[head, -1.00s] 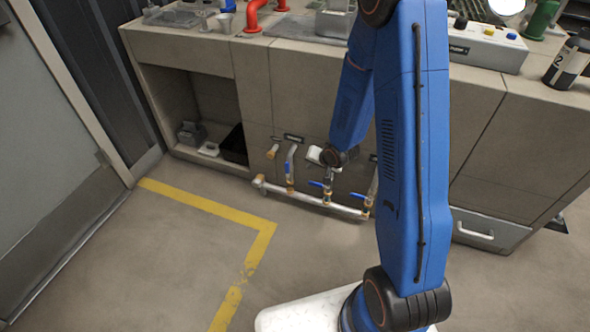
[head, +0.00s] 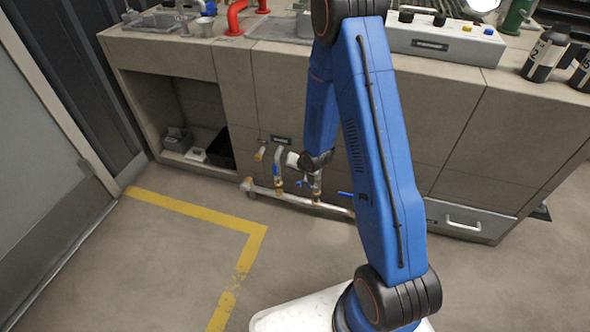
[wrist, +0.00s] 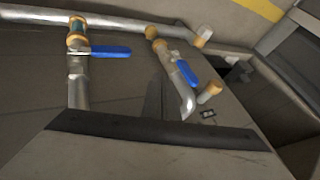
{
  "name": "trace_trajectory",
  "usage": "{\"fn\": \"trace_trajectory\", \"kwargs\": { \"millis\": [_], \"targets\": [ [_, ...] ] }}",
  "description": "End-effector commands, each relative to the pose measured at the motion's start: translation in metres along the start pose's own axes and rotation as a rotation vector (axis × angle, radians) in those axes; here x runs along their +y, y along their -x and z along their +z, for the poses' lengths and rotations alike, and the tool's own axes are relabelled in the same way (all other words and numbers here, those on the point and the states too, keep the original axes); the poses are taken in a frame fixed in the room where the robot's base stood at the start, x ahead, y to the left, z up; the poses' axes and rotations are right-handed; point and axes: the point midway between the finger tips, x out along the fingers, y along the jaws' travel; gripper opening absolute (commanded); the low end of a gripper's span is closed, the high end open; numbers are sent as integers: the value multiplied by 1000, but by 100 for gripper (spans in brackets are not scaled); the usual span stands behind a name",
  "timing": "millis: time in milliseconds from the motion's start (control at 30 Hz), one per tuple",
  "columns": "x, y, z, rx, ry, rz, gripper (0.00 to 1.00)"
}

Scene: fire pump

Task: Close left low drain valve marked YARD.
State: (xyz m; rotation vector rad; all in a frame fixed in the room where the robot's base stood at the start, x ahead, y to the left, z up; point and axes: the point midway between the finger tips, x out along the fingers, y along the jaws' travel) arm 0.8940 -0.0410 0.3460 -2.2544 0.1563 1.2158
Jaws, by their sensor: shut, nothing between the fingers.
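The left low valve is on the left upright pipe; its blue handle (head: 276,170) lies along the pipe. In the wrist view, turned upside down, this handle (wrist: 187,72) appears at right, also along its pipe. A second valve's blue handle (wrist: 110,52) there sits crosswise to its pipe. A small label (head: 281,139) is above the left pipe; its text is unreadable. My gripper (head: 293,159) is just right of the left pipe's upper part. In the wrist view my dark fingers (wrist: 155,92) are shut and empty, between the two pipes. Contact cannot be told.
A horizontal pipe (head: 290,197) runs low along the cabinet front. A third blue handle (head: 345,194) is partly behind my arm. An open cupboard with boxes (head: 195,155) is at left. The floor (head: 150,265) with a yellow line (head: 262,240) is clear.

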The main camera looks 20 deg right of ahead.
Motion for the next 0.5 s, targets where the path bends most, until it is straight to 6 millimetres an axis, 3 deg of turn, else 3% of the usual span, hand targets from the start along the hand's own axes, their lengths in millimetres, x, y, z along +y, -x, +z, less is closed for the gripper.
{"fn": "trace_trajectory", "kwargs": {
  "millis": [100,300,500],
  "targets": [
    [-1,-16,1,-1,0,1,0],
    [-26,-27,0,0,1,0,0],
    [-34,-31,1,-1,0,0,0]
  ]
}}
